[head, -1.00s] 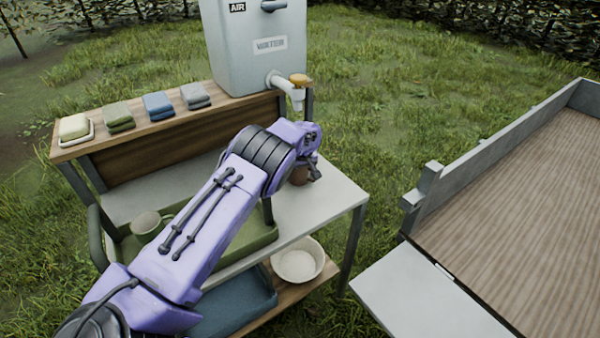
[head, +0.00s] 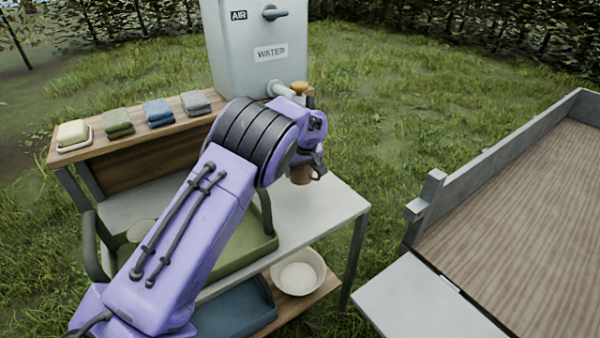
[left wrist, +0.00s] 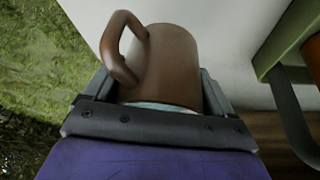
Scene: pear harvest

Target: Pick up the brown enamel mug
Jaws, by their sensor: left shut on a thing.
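The brown enamel mug (head: 303,175) hangs below my left gripper (head: 306,160) in the head view, in front of the water tank's tap and above the pale tabletop. In the left wrist view the mug (left wrist: 168,62) sits between the two fingers of my left gripper (left wrist: 160,98), with its handle (left wrist: 120,48) toward the upper left. The gripper is shut on the mug's body. Part of the mug is hidden by the gripper in the head view. My right gripper is not in view.
A grey water tank (head: 262,40) with a tap stands behind. Folded cloths (head: 158,112) and a soap dish (head: 73,136) line the shelf. A green tray (head: 245,252) is partly behind my arm. A white bowl (head: 298,277) is on the lower shelf. A wooden cart bed (head: 530,190) stands right.

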